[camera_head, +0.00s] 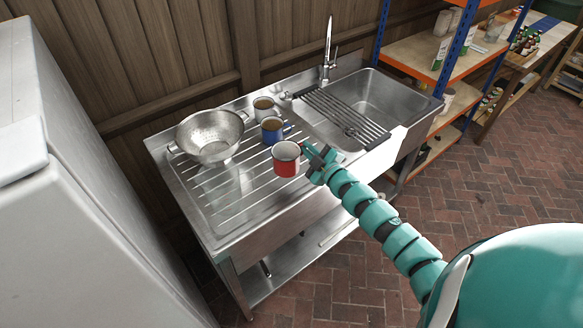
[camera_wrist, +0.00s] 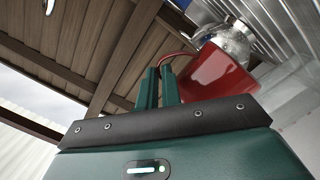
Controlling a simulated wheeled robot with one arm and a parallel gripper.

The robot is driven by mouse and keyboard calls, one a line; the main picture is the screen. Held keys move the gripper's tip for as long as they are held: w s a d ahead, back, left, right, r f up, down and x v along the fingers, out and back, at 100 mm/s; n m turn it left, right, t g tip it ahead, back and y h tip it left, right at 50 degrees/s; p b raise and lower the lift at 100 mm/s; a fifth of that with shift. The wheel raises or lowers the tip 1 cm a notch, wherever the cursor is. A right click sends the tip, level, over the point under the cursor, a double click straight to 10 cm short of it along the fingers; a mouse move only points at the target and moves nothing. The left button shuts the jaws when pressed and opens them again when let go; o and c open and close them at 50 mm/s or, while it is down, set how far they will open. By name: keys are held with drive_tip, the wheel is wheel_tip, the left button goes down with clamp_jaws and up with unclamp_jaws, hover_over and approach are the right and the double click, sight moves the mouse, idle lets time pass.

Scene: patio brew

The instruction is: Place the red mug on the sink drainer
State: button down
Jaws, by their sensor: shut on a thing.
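The red mug (camera_head: 286,160) has a white rim and is at the front right part of the sink drainer (camera_head: 231,187) in the head view. I cannot tell whether its base touches the drainer. My gripper (camera_head: 314,164) is to the right of the mug and shut on its handle side. In the wrist view, my gripper's green fingers (camera_wrist: 156,88) are close together at the mug's handle, and the red mug (camera_wrist: 212,78) tilts in that picture beside them. The handle is mostly hidden by the fingers in the head view.
A metal colander (camera_head: 210,137) stands on the left of the drainer. A dark roll-up rack (camera_head: 341,114) lies across the sink basin (camera_head: 385,96). The drainer's front left is bare.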

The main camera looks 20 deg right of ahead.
sight(293, 156)
drive_tip(key=w+a+f, duration=0.1)
drive_tip(key=f, duration=0.1)
drive_tip(key=w+a+f+p, duration=0.1)
drive_tip(key=w+f, duration=0.1)
drive_tip(key=w+a+f, duration=0.1)
drive_tip(key=shift+w+a+f, duration=0.1)
drive_tip(key=shift+w+f, duration=0.1)
drive_tip(key=shift+f, duration=0.2)
drive_tip(key=shift+a+f+p, duration=0.1)
drive_tip(key=shift+f+p, duration=0.2)
drive_tip(key=shift+f, duration=1.4)
drive_tip(key=c, duration=2)
unclamp_jaws()
drive_tip(key=shift+f, duration=0.15)
drive_tip(key=o, duration=0.4)
drive_tip(key=shift+s, duration=0.1)
